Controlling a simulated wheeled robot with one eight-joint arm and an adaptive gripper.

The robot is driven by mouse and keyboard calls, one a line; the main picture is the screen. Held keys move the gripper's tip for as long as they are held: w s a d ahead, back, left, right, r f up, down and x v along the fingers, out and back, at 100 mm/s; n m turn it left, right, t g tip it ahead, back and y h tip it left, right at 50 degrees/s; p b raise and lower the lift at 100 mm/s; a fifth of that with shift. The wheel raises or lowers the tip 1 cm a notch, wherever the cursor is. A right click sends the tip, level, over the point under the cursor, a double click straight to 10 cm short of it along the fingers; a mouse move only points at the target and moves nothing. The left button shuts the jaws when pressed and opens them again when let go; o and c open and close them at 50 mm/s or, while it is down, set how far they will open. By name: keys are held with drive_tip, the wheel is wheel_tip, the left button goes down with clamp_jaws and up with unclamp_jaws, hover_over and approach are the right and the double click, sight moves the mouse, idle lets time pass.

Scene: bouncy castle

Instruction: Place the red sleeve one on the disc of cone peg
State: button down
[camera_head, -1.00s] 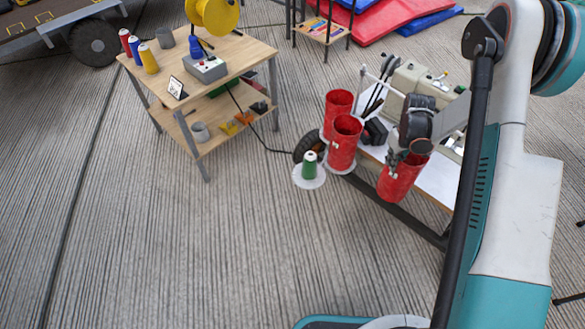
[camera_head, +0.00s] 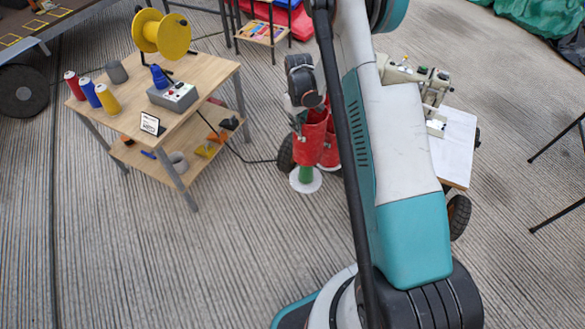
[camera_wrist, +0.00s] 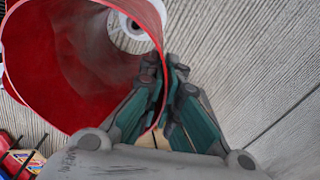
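My gripper (camera_wrist: 165,95) is shut on the wall of a red sleeve (camera_wrist: 70,80), a hollow open cylinder, at its rim. In the head view this sleeve (camera_head: 304,150) hangs upright or nearly so below my gripper. The cone peg, a green cone (camera_head: 306,173) on a white disc (camera_head: 306,184), stands close below it in the picture. The gap between them is hard to judge. The wrist view shows part of the white disc (camera_wrist: 118,38) through the sleeve; the red wall hides some of it.
Another red sleeve (camera_head: 331,152) is partly hidden beside the held one. My arm hides much of the cart with the sewing machine (camera_head: 412,78) and white top (camera_head: 455,150). A wooden table (camera_head: 215,75) with spools stands left. The front left floor is clear.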

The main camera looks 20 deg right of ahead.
sight(297, 158)
wheel_tip(297, 158, down, 18)
drive_tip(key=b, duration=0.5)
drive_tip(key=shift+b, duration=0.4)
drive_tip(key=shift+f, duration=0.1)
drive_tip(key=c, duration=1.8)
unclamp_jaws()
